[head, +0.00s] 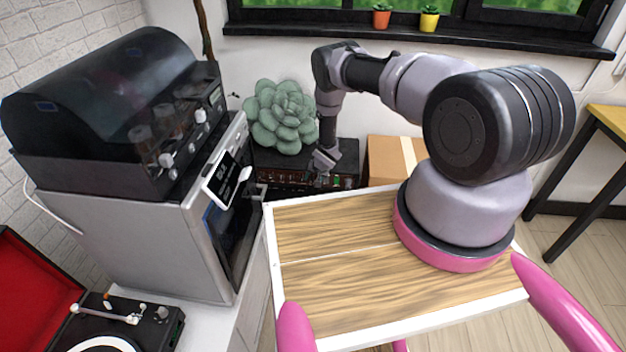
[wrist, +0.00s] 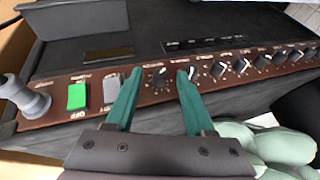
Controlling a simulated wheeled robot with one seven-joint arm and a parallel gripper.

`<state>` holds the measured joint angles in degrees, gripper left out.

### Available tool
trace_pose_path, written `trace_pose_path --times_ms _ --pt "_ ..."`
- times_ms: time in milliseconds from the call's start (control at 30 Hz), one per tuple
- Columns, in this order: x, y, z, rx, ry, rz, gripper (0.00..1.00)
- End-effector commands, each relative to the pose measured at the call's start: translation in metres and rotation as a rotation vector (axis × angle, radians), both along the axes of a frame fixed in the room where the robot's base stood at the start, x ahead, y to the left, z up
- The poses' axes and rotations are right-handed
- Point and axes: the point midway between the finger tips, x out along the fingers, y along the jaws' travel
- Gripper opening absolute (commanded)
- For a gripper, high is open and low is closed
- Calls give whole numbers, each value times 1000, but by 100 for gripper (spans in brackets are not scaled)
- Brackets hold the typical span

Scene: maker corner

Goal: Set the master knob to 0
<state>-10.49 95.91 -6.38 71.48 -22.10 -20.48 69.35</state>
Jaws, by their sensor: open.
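A black amplifier with a brown-red control panel (wrist: 225,75) fills most of the wrist view. It also shows in the head view, low behind the wooden top (head: 275,178). A row of several dark knobs runs along the panel. One knob (wrist: 159,76) shows between the fingers of my gripper (wrist: 160,72), with a gap on each side. Another knob (wrist: 193,74) is beside the right fingertip and partly covered by it. The labels are too small to read surely, so I cannot tell which knob is the master. My gripper (head: 324,181) is open and empty, fingers pointing at the panel.
A lit green switch (wrist: 77,96), a grey switch (wrist: 111,89) and a grey knob-like part (wrist: 22,98) sit left on the panel.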

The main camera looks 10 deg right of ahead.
Motion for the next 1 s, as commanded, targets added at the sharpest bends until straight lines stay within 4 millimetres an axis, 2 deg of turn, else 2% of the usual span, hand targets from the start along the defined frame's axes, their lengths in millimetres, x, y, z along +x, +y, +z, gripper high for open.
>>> trace_pose_path --times_ms 200,233,300,367,633,1000 --pt "0 0 0 0 0 0 54" --pt "0 0 0 0 0 0 46" --pt "0 0 0 0 0 0 19" --pt "0 0 0 0 0 0 0" --pt "1 3 0 -43 11 2 0" --pt "3 10 -1 -354 113 6 0"
